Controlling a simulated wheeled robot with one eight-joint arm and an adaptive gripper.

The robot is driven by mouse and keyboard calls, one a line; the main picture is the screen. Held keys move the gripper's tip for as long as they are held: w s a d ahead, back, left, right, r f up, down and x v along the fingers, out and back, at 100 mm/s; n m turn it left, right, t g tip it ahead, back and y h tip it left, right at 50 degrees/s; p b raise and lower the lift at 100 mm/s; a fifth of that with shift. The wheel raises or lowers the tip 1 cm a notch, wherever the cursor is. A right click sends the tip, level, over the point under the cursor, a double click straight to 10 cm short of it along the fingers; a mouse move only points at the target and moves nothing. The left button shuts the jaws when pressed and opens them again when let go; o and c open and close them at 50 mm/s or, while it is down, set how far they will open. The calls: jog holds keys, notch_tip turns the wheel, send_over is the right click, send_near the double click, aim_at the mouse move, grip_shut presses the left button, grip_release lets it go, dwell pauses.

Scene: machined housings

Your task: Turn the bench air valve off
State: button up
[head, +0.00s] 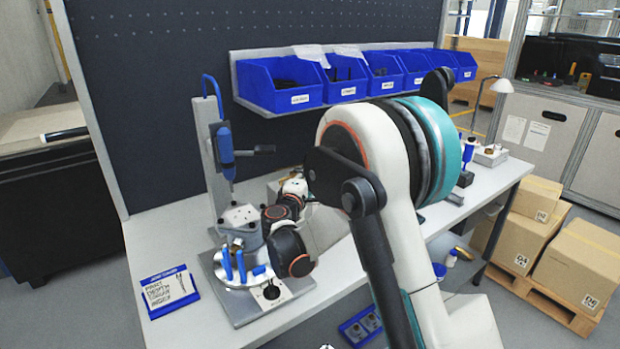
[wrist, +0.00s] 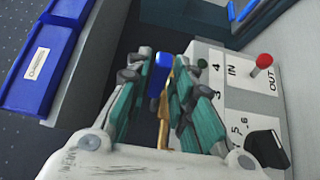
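The bench air valve shows in the wrist view as a blue lever handle (wrist: 158,77) above a brass-coloured part (wrist: 165,122). My gripper (wrist: 168,58) has teal-padded fingers, spread apart, one on each side of the blue handle. Gaps show between the fingers and the handle, so it does not look gripped. In the head view my arm hides the valve, and my gripper is mostly hidden there too.
A panel (wrist: 237,95) marked IN and OUT, with a red knob (wrist: 264,61) and black knob (wrist: 266,148), stands close right of my fingers. Blue bins (head: 290,88) hang behind the bench (head: 165,228). A blue-handled press (head: 212,150) and a fixture plate (head: 245,308) stand left.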

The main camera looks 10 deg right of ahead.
jog(key=v, duration=1.2)
